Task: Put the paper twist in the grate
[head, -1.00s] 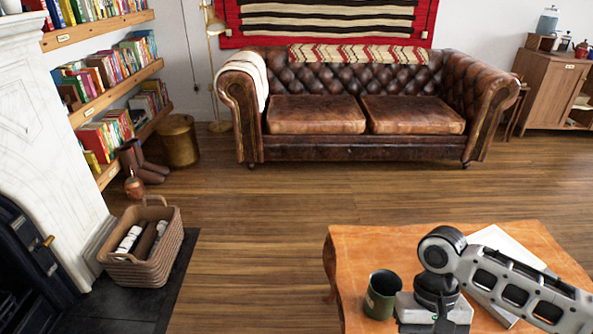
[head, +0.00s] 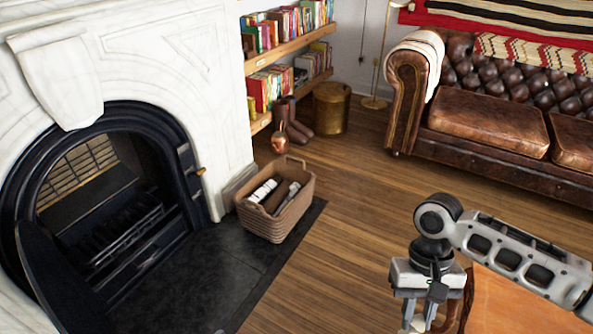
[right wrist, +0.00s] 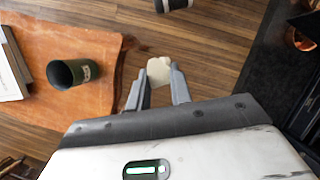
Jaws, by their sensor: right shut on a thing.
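The paper twist is a small cream-white piece in the right wrist view (right wrist: 159,69), held between the fingertips of my right gripper (right wrist: 158,86). In the head view the right gripper (head: 418,312) hangs at lower right, beside the orange-brown table, with a bit of the white twist (head: 416,325) at the bottom edge. The grate (head: 125,235) is a row of dark bars inside the black arched fireplace at left, well away from the gripper. Its opening faces the room. My left gripper is not in view.
A wicker basket (head: 275,220) with white and brown rolls stands at the right of the dark hearth (head: 200,285). A table (head: 510,305) is at lower right; a green mug (right wrist: 72,73) stands on it. Open wood floor (head: 340,235) lies between. A leather sofa (head: 490,120) is behind.

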